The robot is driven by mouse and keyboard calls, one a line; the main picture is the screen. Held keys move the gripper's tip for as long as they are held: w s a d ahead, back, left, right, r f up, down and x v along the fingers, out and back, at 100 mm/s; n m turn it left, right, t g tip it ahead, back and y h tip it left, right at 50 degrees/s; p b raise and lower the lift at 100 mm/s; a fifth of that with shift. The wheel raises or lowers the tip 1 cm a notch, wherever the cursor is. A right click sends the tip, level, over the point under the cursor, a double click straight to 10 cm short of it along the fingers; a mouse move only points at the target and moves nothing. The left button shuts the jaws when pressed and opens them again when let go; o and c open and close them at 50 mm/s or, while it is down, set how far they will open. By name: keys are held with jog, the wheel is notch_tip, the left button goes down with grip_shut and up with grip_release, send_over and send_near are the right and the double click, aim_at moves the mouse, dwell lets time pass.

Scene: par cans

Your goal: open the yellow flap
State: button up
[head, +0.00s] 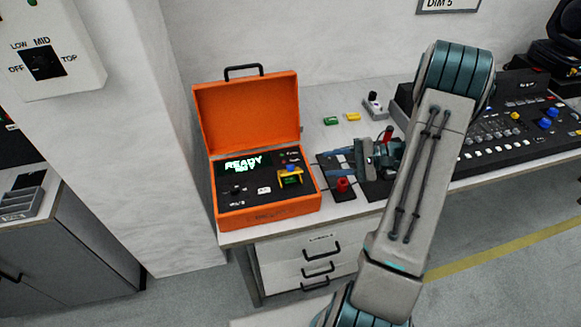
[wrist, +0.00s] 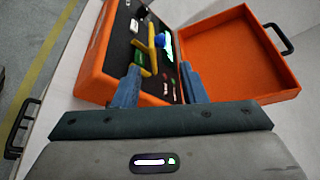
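The yellow flap (head: 284,173) is a small part on the dark panel of the open orange case (head: 268,213). A blue knob (head: 291,167) sits at it. In the wrist view the flap (wrist: 152,52) is a thin yellow strip beside the blue knob, beyond the fingertips. I cannot tell how far the flap is raised. My gripper (head: 332,163) is just right of the case, pointing left toward the panel. In the wrist view my gripper (wrist: 160,88) has its two blue fingers apart, with nothing held between them.
The raised case lid (head: 247,110) stands behind the panel. A dark plate with a red knob (head: 343,184) lies below my gripper. Small green (head: 331,121) and yellow (head: 353,117) blocks lie on the bench behind. A mixing console (head: 510,125) stands at the right.

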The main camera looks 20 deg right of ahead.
aim_at(290, 165)
jog(key=p+x, duration=0.3)
jog(key=x, duration=0.9)
jog(key=shift+w+a+r, duration=0.1)
jog(key=shift+a, duration=0.05)
jog(key=c, duration=0.8)
